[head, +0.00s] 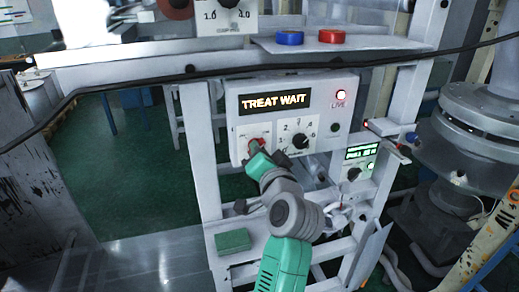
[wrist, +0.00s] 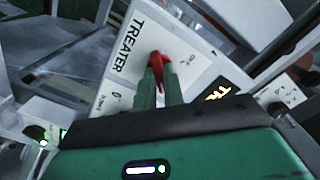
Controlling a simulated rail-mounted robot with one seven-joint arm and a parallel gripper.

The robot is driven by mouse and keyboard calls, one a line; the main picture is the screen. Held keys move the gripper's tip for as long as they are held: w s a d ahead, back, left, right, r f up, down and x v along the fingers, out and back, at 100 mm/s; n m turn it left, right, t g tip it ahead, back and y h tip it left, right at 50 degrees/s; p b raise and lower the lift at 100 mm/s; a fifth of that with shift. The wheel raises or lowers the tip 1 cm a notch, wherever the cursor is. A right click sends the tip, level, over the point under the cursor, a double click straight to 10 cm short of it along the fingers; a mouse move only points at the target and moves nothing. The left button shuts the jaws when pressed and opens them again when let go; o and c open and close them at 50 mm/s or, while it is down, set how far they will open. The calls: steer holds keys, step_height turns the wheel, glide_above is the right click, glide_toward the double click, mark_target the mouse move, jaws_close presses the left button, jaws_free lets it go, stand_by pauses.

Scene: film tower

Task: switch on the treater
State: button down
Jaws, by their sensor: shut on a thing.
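The treater panel (head: 315,88) is a pale box on the frame in the head view. Its lit display (head: 275,100) reads TREAT WAIT, and a lamp marked LIVE (head: 341,96) glows. The red treater switch (wrist: 155,62) is on the plate marked TREATER (wrist: 130,45) in the wrist view, with a 0 mark to its lower left and an ON mark to its upper right. My gripper (wrist: 159,82) is shut on this switch, one finger on each side. In the head view my gripper (head: 254,148) covers part of the switch. I cannot tell exactly where the switch points.
A black selector dial (head: 300,141) sits right of the switch. A small green-lit box (head: 361,152) is lower right. Blue (head: 289,38) and red (head: 331,36) round pieces are on the shelf above. A black cable (head: 200,72) crosses above the panel. Green floor lies open at left.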

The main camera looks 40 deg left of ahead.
steer(key=shift+r, duration=0.1)
stand_by(0.3)
steer(key=c, duration=1.5)
jaws_free()
steer(key=b+v, duration=0.2)
steer(key=v, duration=0.6)
steer(key=shift+a, duration=0.1)
